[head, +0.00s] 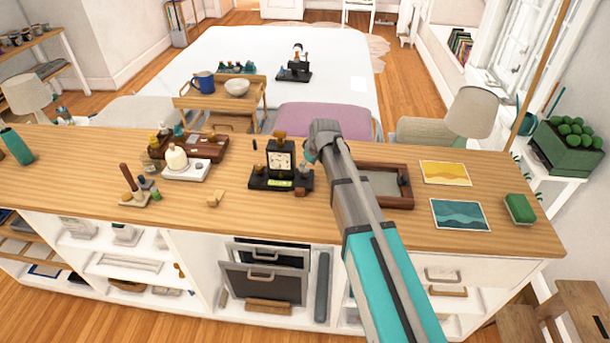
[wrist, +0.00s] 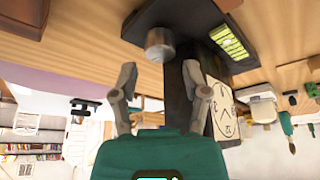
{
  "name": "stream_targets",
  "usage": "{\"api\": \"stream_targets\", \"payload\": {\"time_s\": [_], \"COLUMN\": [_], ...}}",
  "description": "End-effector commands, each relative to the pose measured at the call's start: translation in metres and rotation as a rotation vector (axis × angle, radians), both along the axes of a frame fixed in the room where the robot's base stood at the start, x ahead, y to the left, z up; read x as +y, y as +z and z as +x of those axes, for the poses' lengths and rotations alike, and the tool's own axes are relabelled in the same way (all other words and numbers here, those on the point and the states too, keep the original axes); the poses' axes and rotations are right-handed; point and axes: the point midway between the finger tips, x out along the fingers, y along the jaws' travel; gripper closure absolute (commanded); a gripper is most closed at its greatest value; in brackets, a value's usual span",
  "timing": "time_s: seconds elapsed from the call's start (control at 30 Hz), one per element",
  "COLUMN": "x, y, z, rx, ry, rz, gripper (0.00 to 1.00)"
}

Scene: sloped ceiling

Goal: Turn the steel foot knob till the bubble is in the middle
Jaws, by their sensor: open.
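A black clock-like instrument (head: 281,158) with a pale dial stands on a dark base (head: 258,183) on the wooden counter. The green level vial (head: 280,184) is at the base's front, and it also shows in the wrist view (wrist: 232,42); I cannot tell where its bubble sits. The steel foot knob (wrist: 160,43) shows at the base's edge in the wrist view, just beyond my fingertips and between their lines. My gripper (wrist: 160,68) is open and empty, with a finger on each side of the knob's line. In the head view my gripper (head: 308,158) is right of the clock, partly hidden by my arm.
A framed wooden tray (head: 410,194) lies right of my arm, with two picture cards (head: 460,214) beyond it. A white scale (head: 187,170) and a stamp stand (head: 136,199) are left of the instrument. A small wooden block (head: 215,198) lies nearer. The front counter strip is mostly clear.

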Motion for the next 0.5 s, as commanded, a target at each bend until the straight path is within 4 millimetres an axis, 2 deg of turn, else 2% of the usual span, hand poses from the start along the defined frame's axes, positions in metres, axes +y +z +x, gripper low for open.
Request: {"api": "stream_targets", "payload": {"time_s": [0.03, 0.2, 0.5], "x": [0.001, 0.005, 0.009], "y": [-0.008, -0.021, -0.034], "z": [0.002, 0.006, 0.01], "rx": [0.0, 0.0, 0.0], "ry": [0.0, 0.0, -0.001], "rz": [0.0, 0.0, 0.0], "gripper": [0.41, 0.41, 0.41]}}
